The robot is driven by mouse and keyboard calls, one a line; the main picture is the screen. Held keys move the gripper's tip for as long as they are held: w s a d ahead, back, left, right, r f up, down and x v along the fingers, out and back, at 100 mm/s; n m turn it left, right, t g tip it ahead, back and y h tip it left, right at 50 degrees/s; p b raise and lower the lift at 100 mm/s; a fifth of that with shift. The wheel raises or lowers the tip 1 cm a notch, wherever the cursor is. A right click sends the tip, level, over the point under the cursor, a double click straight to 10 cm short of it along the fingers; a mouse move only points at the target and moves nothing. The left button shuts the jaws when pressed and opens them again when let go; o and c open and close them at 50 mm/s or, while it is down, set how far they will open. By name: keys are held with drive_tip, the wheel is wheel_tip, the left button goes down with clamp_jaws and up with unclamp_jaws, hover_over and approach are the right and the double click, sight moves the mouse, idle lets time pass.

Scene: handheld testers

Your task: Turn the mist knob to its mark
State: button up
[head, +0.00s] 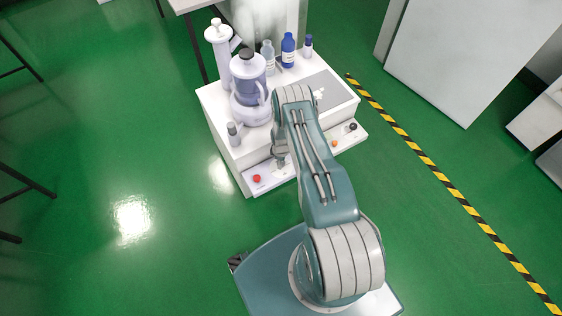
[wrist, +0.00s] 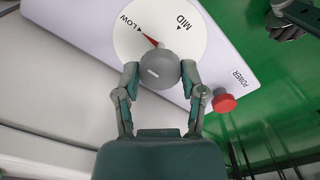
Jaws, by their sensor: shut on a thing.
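The grey mist knob (wrist: 160,68) sits on a round white dial (wrist: 200,48) printed LOW and MID. Its red pointer (wrist: 149,40) points up and left in the wrist view, with its tip beside the small black mark at LOW. My gripper (wrist: 160,72) is shut on the knob, one finger on each side. In the head view, my gripper (head: 280,158) is at the front panel of the white bench unit, and my arm partly hides the panel. The knob itself is too small to make out there.
A red POWER button (wrist: 224,102) is close to the right finger. The panel (head: 300,166) also carries an orange part (head: 334,144) and a black knob (head: 352,127). A clear-walled jar (head: 248,70) and several bottles stand on the unit. Green floor is open at left.

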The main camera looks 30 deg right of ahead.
drive_tip(key=shift+w+r, duration=0.1)
drive_tip(key=shift+w, duration=0.1)
drive_tip(key=o, duration=1.1)
drive_tip(key=shift+o, duration=0.2)
drive_tip(key=shift+s, duration=0.1)
wheel_tip(320, 180, up, 12)
